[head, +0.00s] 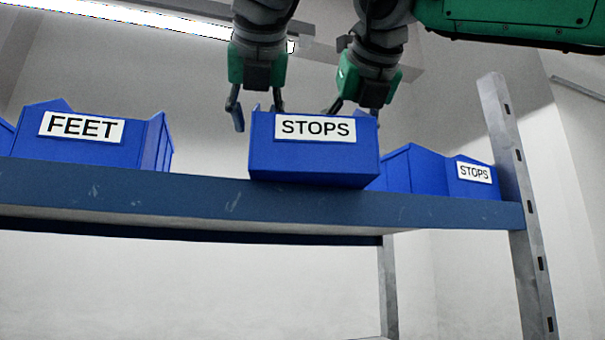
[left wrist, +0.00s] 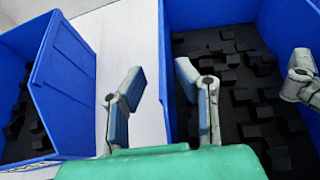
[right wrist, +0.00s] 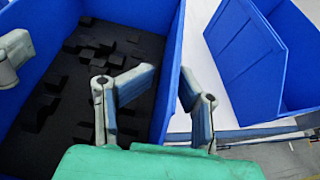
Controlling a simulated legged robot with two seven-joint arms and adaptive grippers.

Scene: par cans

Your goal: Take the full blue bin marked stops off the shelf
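The blue bin marked STOPS (head: 312,160) sits mid-shelf, its front lower edge jutting slightly over the shelf's front beam. Dark blocks cover its floor, in the left wrist view (left wrist: 240,120) and the right wrist view (right wrist: 90,110). My left gripper (head: 256,112) is at its left side wall, one finger outside and one inside, with gaps showing. My right gripper (head: 355,108) straddles the right side wall the same way, fingers apart. Both grippers are open; firm contact with the walls does not show. The shelf (head: 200,198) is a blue beam.
A blue bin marked FEET (head: 80,152) stands to the left with a gap between. A smaller-looking bin marked STOPS (head: 470,188) stands at the right, near a grey upright (head: 515,170). The space below the shelf looks clear.

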